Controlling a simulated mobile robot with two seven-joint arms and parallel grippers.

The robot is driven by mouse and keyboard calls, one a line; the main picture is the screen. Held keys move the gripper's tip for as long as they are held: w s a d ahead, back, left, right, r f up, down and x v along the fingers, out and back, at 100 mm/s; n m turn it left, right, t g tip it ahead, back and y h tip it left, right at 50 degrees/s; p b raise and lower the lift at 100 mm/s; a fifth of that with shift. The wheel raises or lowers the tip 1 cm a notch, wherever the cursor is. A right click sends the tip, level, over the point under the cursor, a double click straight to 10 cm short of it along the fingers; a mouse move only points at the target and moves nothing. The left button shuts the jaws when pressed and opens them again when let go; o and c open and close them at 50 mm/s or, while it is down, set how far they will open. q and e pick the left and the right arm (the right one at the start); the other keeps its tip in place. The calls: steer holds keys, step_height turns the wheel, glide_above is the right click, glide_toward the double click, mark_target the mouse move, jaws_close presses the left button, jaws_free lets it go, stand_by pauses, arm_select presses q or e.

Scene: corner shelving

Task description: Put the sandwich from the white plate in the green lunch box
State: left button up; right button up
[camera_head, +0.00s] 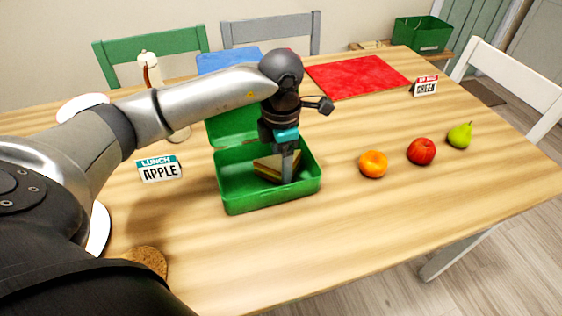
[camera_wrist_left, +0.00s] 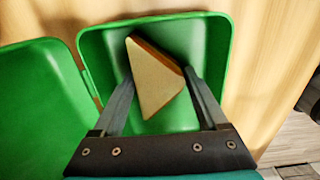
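The green lunch box (camera_head: 270,198) stands on the table with its lid folded back. The sandwich (camera_head: 265,169), a triangle with light bread and a brown crust, is inside the box. It also shows in the left wrist view (camera_wrist_left: 154,82). My left gripper (camera_head: 287,178) reaches down into the box at the sandwich. In the left wrist view its fingers (camera_wrist_left: 158,76) stand apart on either side of the sandwich, very close to it. I cannot tell whether they press on it. A white plate (camera_head: 98,230) is mostly hidden behind my left arm. My right gripper is not in view.
An orange (camera_head: 373,164), a red apple (camera_head: 421,151) and a green pear (camera_head: 460,135) lie right of the box. A "LUNCH APPLE" sign (camera_head: 159,169) stands left, and a brown round item (camera_head: 147,261) lies at front left. A red mat (camera_head: 357,76) lies behind. The front right tabletop is clear.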

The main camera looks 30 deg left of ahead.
arm_select(q)
steer(key=o, duration=0.3)
steer(key=shift+o, duration=0.2)
steer(key=shift+r, duration=0.25)
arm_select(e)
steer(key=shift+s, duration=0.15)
arm_select(q)
step_height(320, 180, up, 12)
steer(key=p, duration=0.4)
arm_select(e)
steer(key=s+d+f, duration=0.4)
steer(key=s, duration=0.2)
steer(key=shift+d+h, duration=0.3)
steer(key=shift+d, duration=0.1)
